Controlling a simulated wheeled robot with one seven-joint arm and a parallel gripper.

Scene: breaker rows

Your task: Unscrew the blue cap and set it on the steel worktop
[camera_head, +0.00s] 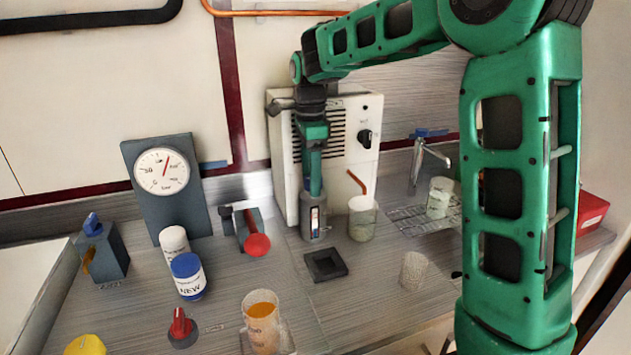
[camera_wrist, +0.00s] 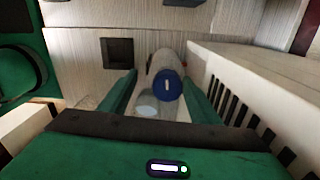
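My gripper (camera_wrist: 163,84) is open, with a finger on each side of the cap and gaps between. The cap there is mostly hidden by the gripper.
A white vented box (camera_head: 362,110) stands close behind my gripper. A beaker (camera_head: 361,222) with a brown stick is just right of the grey bottle. A black square tray (camera_head: 325,265) lies in front. A beaker of orange liquid (camera_head: 262,325) stands at the front.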

